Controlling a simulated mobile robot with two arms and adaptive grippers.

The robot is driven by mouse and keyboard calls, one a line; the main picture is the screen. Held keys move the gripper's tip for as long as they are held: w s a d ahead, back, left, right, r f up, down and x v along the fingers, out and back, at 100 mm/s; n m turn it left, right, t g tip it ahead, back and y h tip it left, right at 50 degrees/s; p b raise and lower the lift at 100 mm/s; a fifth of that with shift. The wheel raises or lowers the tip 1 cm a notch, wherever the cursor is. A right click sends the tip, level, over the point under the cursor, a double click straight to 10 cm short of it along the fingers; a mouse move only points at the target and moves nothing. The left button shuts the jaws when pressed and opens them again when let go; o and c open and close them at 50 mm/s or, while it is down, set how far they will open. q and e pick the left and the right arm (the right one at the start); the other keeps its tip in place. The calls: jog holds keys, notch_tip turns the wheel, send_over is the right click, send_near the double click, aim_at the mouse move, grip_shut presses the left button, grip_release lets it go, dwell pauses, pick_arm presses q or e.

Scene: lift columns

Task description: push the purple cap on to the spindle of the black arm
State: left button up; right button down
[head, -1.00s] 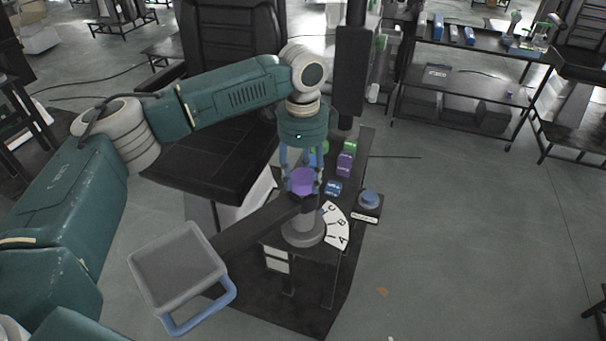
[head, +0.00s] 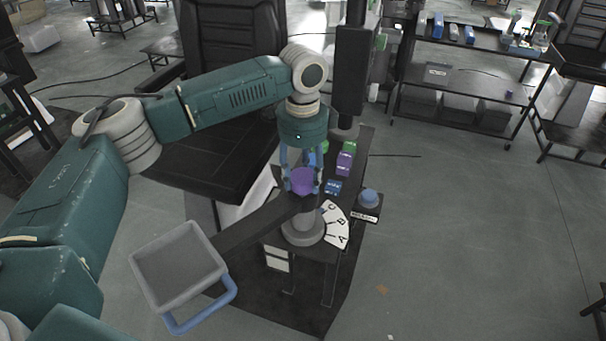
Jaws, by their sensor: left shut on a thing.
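The purple cap (head: 302,181) is between the blue fingers of my left gripper (head: 302,184), which points down and is shut on it. The cap is right over the end of the black arm (head: 252,226), above the grey round post (head: 303,229). The spindle is hidden under the cap and fingers, so I cannot tell how far the cap is on it. A grey square tray with a blue handle (head: 180,268) is at the black arm's lower left end. My right gripper is not in view.
A white lettered dial (head: 335,225) lies beside the post. A blue round button (head: 369,197) is to its right. Purple (head: 344,162), blue (head: 333,187) and green (head: 350,145) blocks stand behind. A black column (head: 352,72) rises at the back. Open floor lies to the right.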

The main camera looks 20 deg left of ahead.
pick_arm(q)
jog(key=shift+s+f+p, duration=0.2)
jog(key=shift+f+p, duration=0.05)
jog(key=shift+p, duration=0.1)
dwell(1.2)
jog(key=o, duration=1)
jog(key=shift+o, duration=1.3)
jog(key=shift+w+r, duration=0.1)
jog(key=shift+w, duration=0.05)
jog(key=o, duration=0.5)
jog(key=shift+r, duration=0.25)
jog(key=shift+r+p, duration=0.75)
jog(key=shift+p, duration=0.45)
jog(key=shift+r, duration=0.15)
